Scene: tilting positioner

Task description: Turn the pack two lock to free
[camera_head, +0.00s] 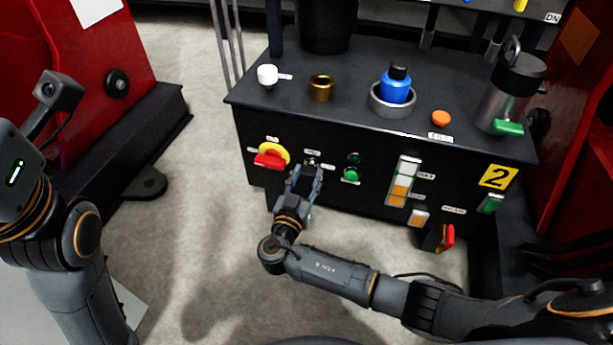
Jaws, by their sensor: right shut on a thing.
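A red handle on a yellow disc (276,150) is just left of the lock, and a green button (351,175) just right. A red lever (449,236) is at the lower right. A blue-topped part (396,90) and a brass ring (321,88) stand on top.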

